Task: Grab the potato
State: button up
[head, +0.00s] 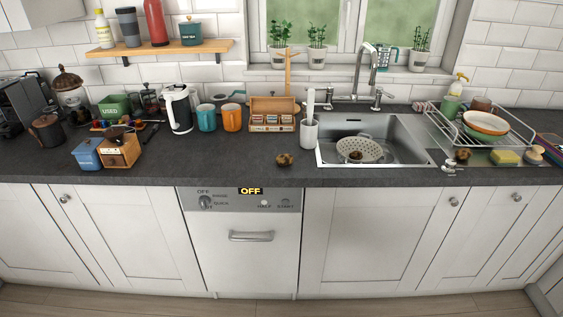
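A small brown, lumpy thing that looks like the potato (285,159) lies on the dark worktop (225,165), near the front edge and left of the sink. Another small brown lump (355,156) sits in a pale colander (371,149) in the sink; it is too small to tell what it is. A third brown lump (463,154) shows by the front of the dish rack, also too small to name. My gripper is not in view.
A white utensil holder (309,132) stands behind the lump, beside the metal sink (405,139). A wooden tea box (271,114) and two mugs, blue (206,118) and orange (231,118), stand farther back. The front worktop left of the lump is clear up to the coffee grinder (119,149).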

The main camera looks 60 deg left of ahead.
aim_at(284, 160)
jog(key=z, duration=1.3)
jog(key=k, duration=0.15)
jog(key=u, duration=3.35)
jog(key=k, duration=0.15)
jog(key=u, duration=1.55)
jog(key=k, duration=0.65)
jog(key=z, duration=0.2)
jog(key=i, duration=0.45)
